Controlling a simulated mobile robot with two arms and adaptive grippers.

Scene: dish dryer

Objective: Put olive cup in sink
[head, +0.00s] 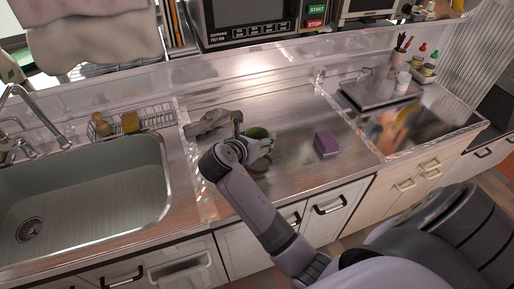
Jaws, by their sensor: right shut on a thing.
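The olive cup (258,133) is green and small in the head view, on or just above the steel counter; I cannot tell which. My right gripper (257,143) is shut on it, and its fingers and wrist hide part of the cup. The sink (157,178) is a wide grey-green basin on the left, with a drain at its lower left. The cup is to the right of the sink, over the counter. My left gripper is not in view.
A grey crumpled thing (208,123) lies on the counter left of the cup. A purple box (326,145) lies to the right. A wire rack (150,117) with sponges stands behind the sink, and a faucet (18,92) rises at far left. The sink looks empty.

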